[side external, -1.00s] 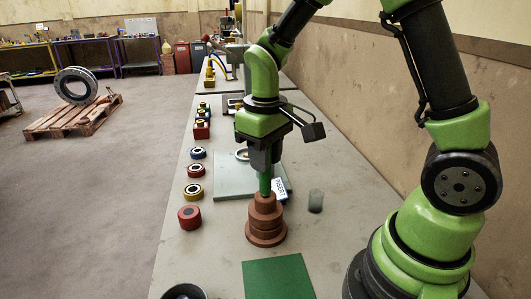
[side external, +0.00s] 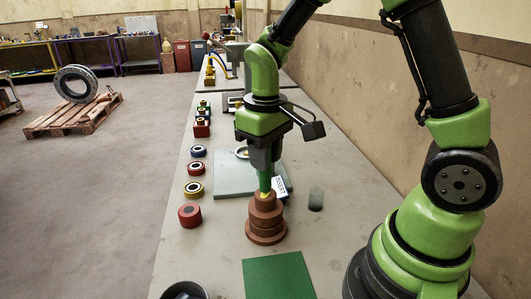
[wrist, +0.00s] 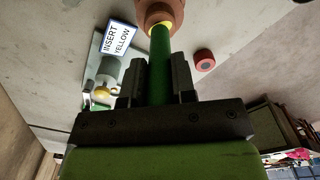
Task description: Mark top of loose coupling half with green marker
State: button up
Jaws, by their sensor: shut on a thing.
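My gripper (side external: 264,168) is shut on an upright green marker (side external: 265,183), which also shows between the fingers in the wrist view (wrist: 160,62). The marker's lower end is at the top of a stepped, reddish-brown coupling piece (side external: 266,222), which stands on the bench. A small yellow patch shows at the marker's end in both views. Whether the tip touches the brown top, and whether a green mark lies there, I cannot tell. The brown piece shows only partly at the top of the wrist view (wrist: 158,10).
A green square mat (side external: 278,276) lies in front of the brown piece. A grey plate (side external: 232,180) with an "INSERT YELLOW" card (wrist: 116,40) is behind it. A grey cup (side external: 316,199) stands right, a red round part (side external: 190,214) left. A dark bowl (side external: 184,291) is at the front edge.

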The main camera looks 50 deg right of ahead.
jog(key=shift+r, duration=3.5)
jog(key=f, duration=0.6)
jog(key=shift+s+a, duration=0.2)
jog(key=shift+a, duration=0.15)
jog(key=shift+r, duration=0.1)
